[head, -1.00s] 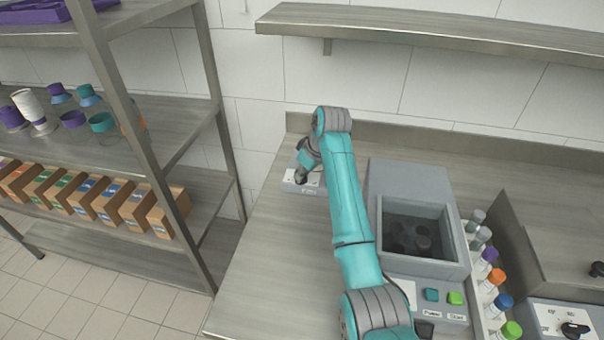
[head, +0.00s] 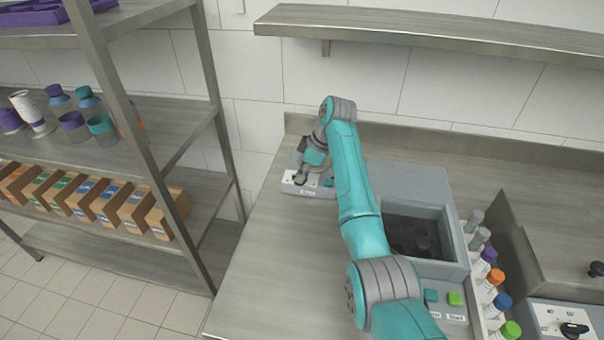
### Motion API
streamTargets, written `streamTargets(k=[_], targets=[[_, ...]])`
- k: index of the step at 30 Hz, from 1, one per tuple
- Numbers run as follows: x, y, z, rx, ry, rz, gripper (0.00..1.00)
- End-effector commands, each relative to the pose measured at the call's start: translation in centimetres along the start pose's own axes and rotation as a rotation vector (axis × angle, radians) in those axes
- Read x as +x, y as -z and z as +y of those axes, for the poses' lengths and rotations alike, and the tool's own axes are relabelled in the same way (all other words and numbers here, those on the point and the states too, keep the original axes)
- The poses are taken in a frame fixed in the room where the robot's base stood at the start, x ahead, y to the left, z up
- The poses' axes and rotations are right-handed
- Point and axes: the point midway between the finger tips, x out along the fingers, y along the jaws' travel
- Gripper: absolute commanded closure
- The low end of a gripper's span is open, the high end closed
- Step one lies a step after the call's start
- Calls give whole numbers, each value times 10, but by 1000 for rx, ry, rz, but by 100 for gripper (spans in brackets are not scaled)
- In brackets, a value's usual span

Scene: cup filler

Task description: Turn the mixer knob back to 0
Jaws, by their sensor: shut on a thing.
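The mixer (head: 289,187) is a small grey unit with a white front panel at the back left of the worktop. My teal and grey arm reaches over to it from the front. My gripper (head: 301,178) is at the white panel, pointing down, shut on the dark mixer knob. The fingers and wrist hide most of the knob, and I cannot read its pointer or the scale. A small dark round part (head: 328,182) shows at the right of the panel.
A grey machine with an open well (head: 405,180) stands right of my arm. A rack of colour-capped vials (head: 497,277) and another unit with a black knob (head: 573,329) are further right. Shelving with boxes (head: 110,200) stands left. A wall shelf (head: 430,32) hangs above.

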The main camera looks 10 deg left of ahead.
Motion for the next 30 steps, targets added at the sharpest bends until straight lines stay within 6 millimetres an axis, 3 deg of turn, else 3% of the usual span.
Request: streamTargets(k=[11, 12, 14, 24, 30], targets=[[0, 0, 0, -3, 1, 0, 100], [0, 0, 0, -3, 1, 0, 78], [0, 0, 0, -3, 0, 0, 62], [-2, 0, 0, -2, 0, 0, 62], [-24, 0, 1, -3, -2, 1, 62]])
